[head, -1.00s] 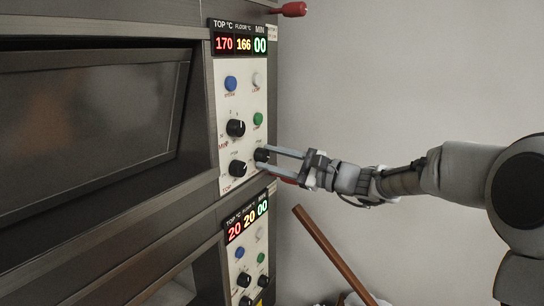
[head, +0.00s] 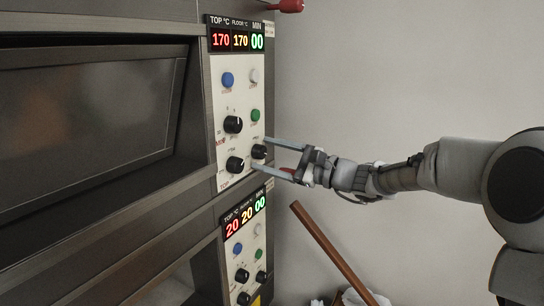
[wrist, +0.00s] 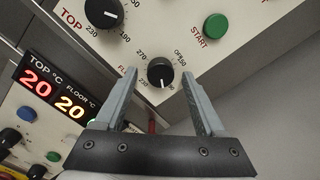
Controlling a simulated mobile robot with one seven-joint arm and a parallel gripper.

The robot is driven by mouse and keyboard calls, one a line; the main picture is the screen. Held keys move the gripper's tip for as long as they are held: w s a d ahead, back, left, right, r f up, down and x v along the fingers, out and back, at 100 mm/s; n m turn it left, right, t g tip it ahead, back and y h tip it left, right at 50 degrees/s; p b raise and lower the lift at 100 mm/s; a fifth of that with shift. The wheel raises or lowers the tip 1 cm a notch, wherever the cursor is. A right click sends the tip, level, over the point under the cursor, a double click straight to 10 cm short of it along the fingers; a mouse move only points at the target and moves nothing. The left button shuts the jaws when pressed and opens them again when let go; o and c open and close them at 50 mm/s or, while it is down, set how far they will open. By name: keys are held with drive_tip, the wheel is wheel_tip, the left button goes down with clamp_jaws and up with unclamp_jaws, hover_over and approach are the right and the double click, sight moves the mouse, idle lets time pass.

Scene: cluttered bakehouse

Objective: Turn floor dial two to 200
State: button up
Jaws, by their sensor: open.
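The upper oven panel (head: 221,181) has a black floor dial (head: 258,152) at its lower right. In the wrist view this dial (wrist: 160,73) sits between my fingertips, with its white pointer toward the lower side of its scale. The upper display (head: 238,40) reads 170 top, 170 floor and 00 minutes. My gripper (head: 259,154) is open, with one finger above and one below the dial. In the wrist view there are gaps between the fingers and the knob. The lower panel's display (head: 246,217) reads 20, 20 and 00; its right dial (head: 261,277) stands below my gripper.
A top dial (head: 235,165) is close left of the floor dial, with another black dial (head: 233,124) above it. A green start button (head: 255,115) is above my fingers. A wooden handle (head: 330,252) leans below my arm.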

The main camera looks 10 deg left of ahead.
drive_tip(key=b+v, duration=0.1)
drive_tip(key=v, duration=1.6)
drive_tip(key=shift+d, duration=0.25)
